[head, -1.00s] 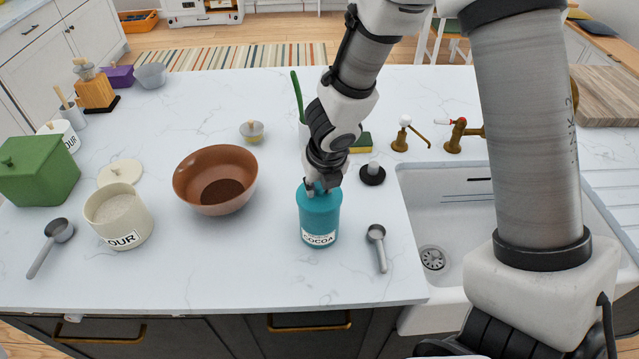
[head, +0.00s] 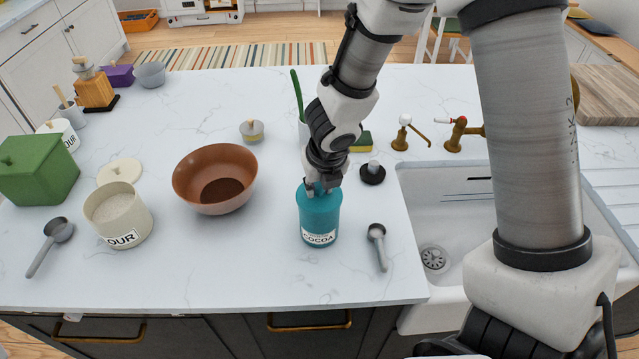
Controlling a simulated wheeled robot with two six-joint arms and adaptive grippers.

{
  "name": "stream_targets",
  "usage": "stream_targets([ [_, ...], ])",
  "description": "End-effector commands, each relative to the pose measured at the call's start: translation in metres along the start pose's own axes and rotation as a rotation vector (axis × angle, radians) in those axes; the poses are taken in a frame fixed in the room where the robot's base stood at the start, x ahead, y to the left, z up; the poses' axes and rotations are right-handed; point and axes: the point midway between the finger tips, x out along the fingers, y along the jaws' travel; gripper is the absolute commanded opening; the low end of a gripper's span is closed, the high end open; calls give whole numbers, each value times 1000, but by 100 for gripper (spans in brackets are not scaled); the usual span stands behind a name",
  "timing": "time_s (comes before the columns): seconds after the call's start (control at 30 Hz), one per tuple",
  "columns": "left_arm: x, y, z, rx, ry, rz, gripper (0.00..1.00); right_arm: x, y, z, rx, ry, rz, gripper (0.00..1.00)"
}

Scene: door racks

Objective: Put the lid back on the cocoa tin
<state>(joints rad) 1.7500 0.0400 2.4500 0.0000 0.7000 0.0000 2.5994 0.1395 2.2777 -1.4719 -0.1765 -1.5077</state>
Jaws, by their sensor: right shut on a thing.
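The teal cocoa tin (head: 319,222), with a white COCOA label on its front, stands upright on the white counter right of the brown bowl. My right gripper (head: 320,187) comes down from above and is at the top of the tin, shut on the lid. A teal lid (head: 309,190) sits at the tin's top under the fingers; it is partly hidden by them, and I cannot tell whether it is fully seated. My left gripper is not in view.
A brown bowl (head: 215,178) with dark powder, an open flour tin (head: 118,213) and its cream lid (head: 120,171) stand to the left. A metal scoop (head: 377,246) lies right of the cocoa tin, before the sink (head: 450,220).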

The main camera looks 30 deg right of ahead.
Motion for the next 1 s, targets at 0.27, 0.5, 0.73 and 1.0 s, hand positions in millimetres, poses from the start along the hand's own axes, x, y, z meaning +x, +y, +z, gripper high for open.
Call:
stream_targets([
  [0.27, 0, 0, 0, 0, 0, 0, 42, 0, 0, 0, 0, 0, 0, 2],
  [0.5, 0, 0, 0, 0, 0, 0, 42, 0, 0, 0, 0, 0, 0, 55],
  [0.73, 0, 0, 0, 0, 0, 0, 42, 0, 0, 0, 0, 0, 0, 66],
  [1.0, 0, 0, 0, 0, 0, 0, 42, 0, 0, 0, 0, 0, 0, 80],
])
